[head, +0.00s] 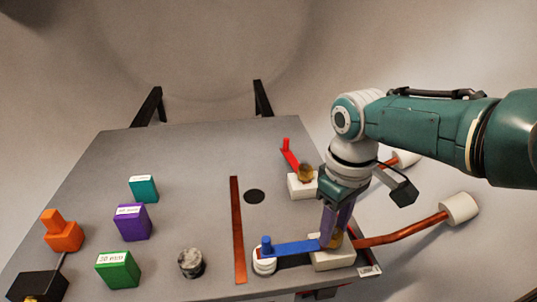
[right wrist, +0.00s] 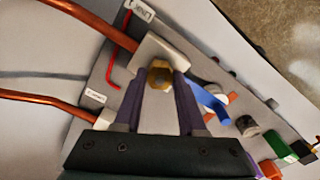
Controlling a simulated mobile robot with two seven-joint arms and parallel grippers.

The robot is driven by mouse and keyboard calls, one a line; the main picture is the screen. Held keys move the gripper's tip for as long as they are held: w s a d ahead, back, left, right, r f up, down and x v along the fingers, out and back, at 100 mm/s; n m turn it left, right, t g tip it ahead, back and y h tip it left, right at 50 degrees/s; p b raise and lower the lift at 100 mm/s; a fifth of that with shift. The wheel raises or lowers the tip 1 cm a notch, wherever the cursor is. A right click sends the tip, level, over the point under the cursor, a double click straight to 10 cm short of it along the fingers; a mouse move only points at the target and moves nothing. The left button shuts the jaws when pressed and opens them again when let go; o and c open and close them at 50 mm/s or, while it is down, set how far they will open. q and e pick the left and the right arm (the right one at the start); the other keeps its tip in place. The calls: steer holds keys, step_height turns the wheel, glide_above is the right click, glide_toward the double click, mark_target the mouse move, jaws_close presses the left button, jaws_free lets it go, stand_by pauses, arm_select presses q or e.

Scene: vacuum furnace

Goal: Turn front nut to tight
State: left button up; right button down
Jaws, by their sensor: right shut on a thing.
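The front nut (right wrist: 160,74) is a brass hexagon on the front white block (head: 333,261), where a copper pipe comes in from the right. My right gripper (right wrist: 160,80) has its purple fingers on either side of this nut and is shut on it. In the head view the fingers point down at the front block and hide most of the nut. A blue lever (head: 292,248) extends left from the front block, its knobbed end over a white round base. My left gripper is not in view.
A back white block (head: 301,187) with a brass nut (head: 306,173) and a red lever (head: 290,155) stands behind. Copper strip (head: 237,230), round metal piece (head: 191,263), green box (head: 118,270), purple box (head: 132,222), teal box (head: 144,189) and orange piece (head: 62,234) lie left.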

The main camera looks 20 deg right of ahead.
mark_target(334, 232)
steer(key=shift+c, duration=2.4)
jaws_free()
step_height(334, 232, up, 10)
steer(key=p, duration=0.5)
